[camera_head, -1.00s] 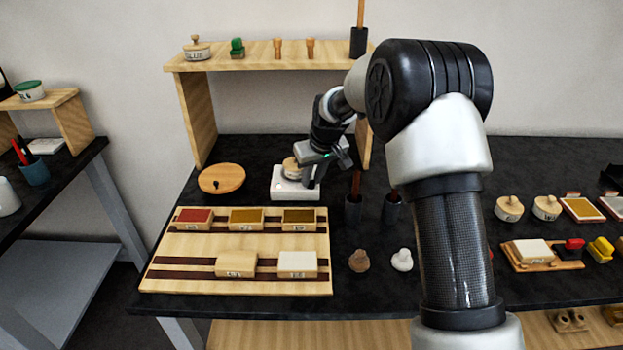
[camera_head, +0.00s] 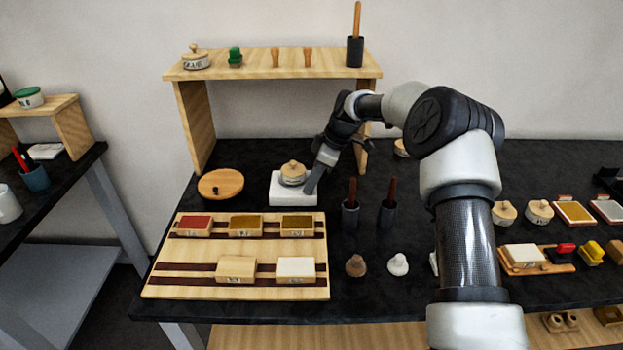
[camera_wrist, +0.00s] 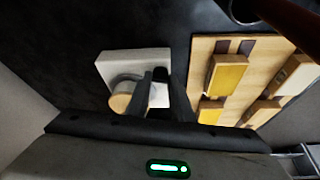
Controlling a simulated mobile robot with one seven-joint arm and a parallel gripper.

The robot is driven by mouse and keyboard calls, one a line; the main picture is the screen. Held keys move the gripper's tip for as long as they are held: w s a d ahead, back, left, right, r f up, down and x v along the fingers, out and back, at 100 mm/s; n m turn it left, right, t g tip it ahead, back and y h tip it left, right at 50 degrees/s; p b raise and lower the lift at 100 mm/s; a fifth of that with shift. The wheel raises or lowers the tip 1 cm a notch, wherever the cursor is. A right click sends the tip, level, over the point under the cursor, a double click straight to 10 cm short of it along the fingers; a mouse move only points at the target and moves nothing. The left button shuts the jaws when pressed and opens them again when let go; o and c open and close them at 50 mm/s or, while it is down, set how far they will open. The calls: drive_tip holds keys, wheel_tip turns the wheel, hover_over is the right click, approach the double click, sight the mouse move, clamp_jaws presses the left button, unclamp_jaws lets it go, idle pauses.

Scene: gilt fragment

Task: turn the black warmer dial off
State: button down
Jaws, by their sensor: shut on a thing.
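The white warmer (camera_head: 282,196) stands on the black table with a pale-lidded jar (camera_head: 292,172) on top. The warmer (camera_wrist: 112,62) and jar (camera_wrist: 122,101) also show in the wrist view. My gripper (camera_head: 310,189) reaches down at the warmer's right end. In the wrist view my gripper's dark fingers (camera_wrist: 162,80) are close together over that end, beside the jar.
A wooden tray (camera_head: 243,285) with several blocks lies in front. A round wooden lid (camera_head: 220,184) lies left. Two dark cups with brown handles (camera_head: 350,213) (camera_head: 387,213) stand close on the right. A wooden shelf (camera_head: 270,72) rises behind.

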drive_tip(key=shift+w+n+g+p, duration=0.1)
drive_tip(key=shift+n+g+p, duration=0.4)
drive_tip(key=shift+n, duration=0.6)
drive_tip(key=c, duration=1.6)
unclamp_jaws()
drive_tip(key=shift+o, duration=0.2)
drive_tip(key=p+v, duration=0.1)
drive_tip(key=v, duration=1.6)
drive_tip(key=shift+d+p, duration=0.15)
drive_tip(key=shift+p, duration=0.2)
drive_tip(key=shift+w+r, duration=0.1)
